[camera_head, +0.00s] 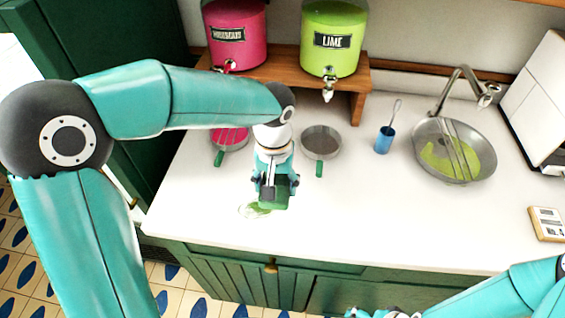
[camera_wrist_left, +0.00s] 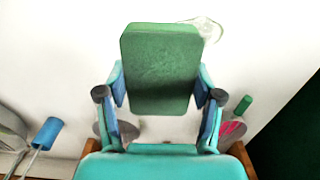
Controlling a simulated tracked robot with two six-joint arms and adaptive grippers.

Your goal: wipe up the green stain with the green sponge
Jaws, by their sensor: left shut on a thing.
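The green sponge (camera_head: 274,201) is held between the fingers of my left gripper (camera_head: 271,187), low over the white counter near its front edge. In the left wrist view the sponge (camera_wrist_left: 160,65) sits between the two blue finger pads of the left gripper (camera_wrist_left: 160,88). The green stain (camera_head: 253,211) is a pale green smear on the counter, left of the sponge and partly hidden by it. A faint part of the stain (camera_wrist_left: 209,28) shows beside the sponge's corner in the left wrist view. My right gripper (camera_head: 385,313) is mostly cut off at the bottom edge; its fingers cannot be made out.
A pan with pink contents (camera_head: 230,138) and a grey pan (camera_head: 321,142) stand behind the left gripper. A blue cup (camera_head: 384,140) and a sink (camera_head: 455,165) with green liquid are to the right. Pink (camera_head: 237,40) and lime (camera_head: 333,45) dispensers stand on a wooden shelf (camera_head: 280,68).

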